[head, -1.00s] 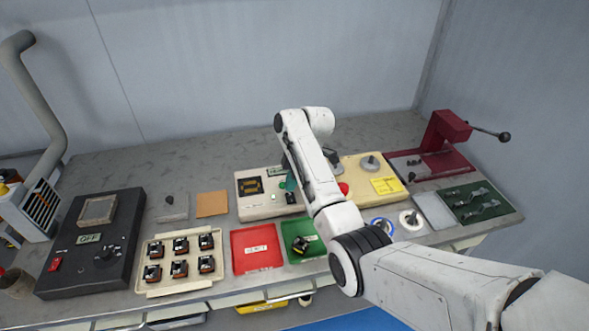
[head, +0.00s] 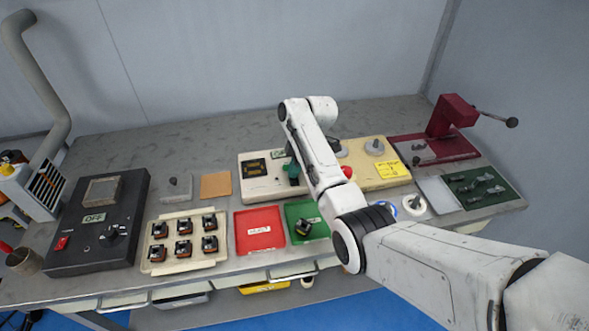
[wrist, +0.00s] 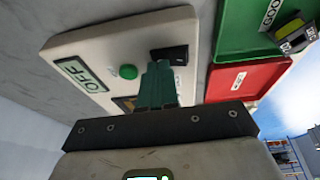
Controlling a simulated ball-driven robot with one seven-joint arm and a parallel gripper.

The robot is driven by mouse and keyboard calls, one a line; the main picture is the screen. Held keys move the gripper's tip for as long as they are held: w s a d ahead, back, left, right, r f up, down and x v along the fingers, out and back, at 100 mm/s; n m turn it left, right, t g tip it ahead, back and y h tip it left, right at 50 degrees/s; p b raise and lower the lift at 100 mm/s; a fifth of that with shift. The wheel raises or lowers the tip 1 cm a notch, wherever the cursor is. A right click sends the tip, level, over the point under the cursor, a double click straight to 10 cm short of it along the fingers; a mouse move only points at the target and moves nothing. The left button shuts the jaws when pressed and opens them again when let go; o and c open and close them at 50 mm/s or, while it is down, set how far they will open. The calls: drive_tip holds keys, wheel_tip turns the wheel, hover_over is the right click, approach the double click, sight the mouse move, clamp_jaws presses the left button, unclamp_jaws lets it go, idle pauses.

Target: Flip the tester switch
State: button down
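The tester is a cream box (head: 270,190) at the back middle of the bench in the head view. In the wrist view its panel (wrist: 178,22) carries an OFF sign (wrist: 82,74), a round green button or lamp (wrist: 127,72) and a black switch (wrist: 172,54). My gripper (wrist: 158,66) has green fingers, shut together with nothing seen between them. The fingertips are right beside the switch; I cannot tell whether they touch it. In the head view my gripper (head: 292,170) is over the tester's right part, and my arm covers its right end.
A red tray (head: 259,230) and a green tray (head: 301,210) lie in front of the tester; the green one holds a small part. A yellow box (head: 385,182) stands to the right. A black box (head: 93,255) with another OFF sign is at far left.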

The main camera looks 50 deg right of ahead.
drive_tip(key=shift+s+a, duration=0.1)
drive_tip(key=shift+s, duration=0.05)
drive_tip(key=shift+s+a+r+p, duration=0.1)
drive_tip(key=shift+s+a+p, duration=0.4)
drive_tip(key=shift+p, duration=0.7)
drive_tip(key=shift+d+r, duration=0.1)
